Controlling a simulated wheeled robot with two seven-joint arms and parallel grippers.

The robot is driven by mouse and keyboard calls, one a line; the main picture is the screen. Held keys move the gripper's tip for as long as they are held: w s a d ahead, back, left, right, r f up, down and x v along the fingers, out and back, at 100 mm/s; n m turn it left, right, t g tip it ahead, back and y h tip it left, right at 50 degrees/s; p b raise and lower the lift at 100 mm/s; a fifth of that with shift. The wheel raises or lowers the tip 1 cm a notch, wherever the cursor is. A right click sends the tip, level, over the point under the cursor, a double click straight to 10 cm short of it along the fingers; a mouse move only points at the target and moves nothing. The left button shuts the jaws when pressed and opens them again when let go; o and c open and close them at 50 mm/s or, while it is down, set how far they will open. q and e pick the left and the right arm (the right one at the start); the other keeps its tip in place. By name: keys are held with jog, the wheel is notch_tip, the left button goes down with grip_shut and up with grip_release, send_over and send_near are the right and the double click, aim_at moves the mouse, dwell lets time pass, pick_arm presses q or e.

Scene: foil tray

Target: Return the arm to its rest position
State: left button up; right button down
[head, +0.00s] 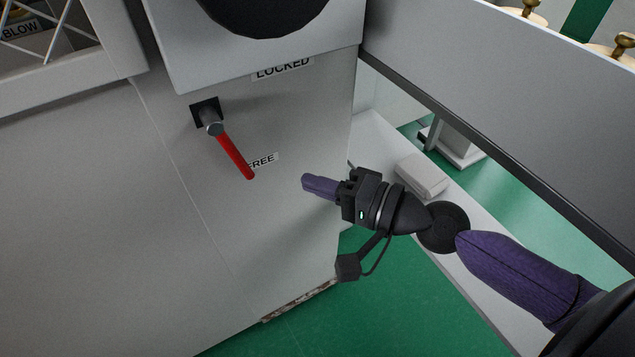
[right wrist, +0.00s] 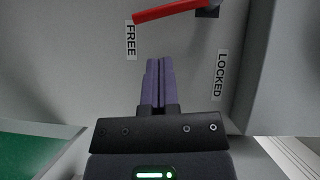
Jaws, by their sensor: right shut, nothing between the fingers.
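My right gripper (head: 306,184) is shut and empty, with purple fingers side by side. It is right of the red lever (head: 235,152) and apart from it in the head view. The lever's pivot is on a black square plate on the grey panel (head: 310,130), and its tip points down beside the FREE label (head: 262,161). The LOCKED label (head: 283,69) is higher up. In the right wrist view the closed fingers (right wrist: 158,66) point at the panel between the two labels, with the lever (right wrist: 172,11) at the top edge. My left gripper is not in view.
A white box with a dark round opening (head: 262,12) juts out above the lever. A grey beam with a dark lower edge (head: 500,70) crosses the upper right. A white ledge (head: 475,275) runs beneath my right arm. Green floor (head: 390,310) is open below.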

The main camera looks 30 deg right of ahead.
jog(key=s+d+f+n+g+h+p, duration=0.1)
jog(key=s+d+f+g+h+p, duration=0.2)
jog(key=f, duration=0.5)
jog(key=s+d+f+n+h, duration=0.1)
jog(key=s+d+f+h, duration=0.2)
jog(key=f, duration=0.5)
jog(key=s+d+f+n+g+h+p, duration=0.1)
jog(key=s+d+f+g+h+p, duration=0.15)
jog(key=d+f, duration=0.4)
pick_arm(q)
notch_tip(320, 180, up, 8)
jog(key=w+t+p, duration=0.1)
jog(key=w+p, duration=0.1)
jog(key=p, duration=0.1)
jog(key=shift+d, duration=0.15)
pick_arm(e)
jog(key=s+a+f+n+g+h, duration=0.1)
jog(key=s+a+f+n+g, duration=0.1)
jog(key=s, duration=0.8)
jog(key=s+a+f+n+g+h, duration=0.1)
jog(key=s+a+f+n+g, duration=0.1)
jog(key=s+f, duration=0.4)
jog(key=s+a+f+n+g+h, duration=0.1)
jog(key=s+f+n+g, duration=0.3)
jog(key=s, duration=1)
jog(key=shift+s+a+f+n+g, duration=0.15)
jog(key=shift+a+f+n+g, duration=0.15)
jog(key=shift+a+n, duration=0.2)
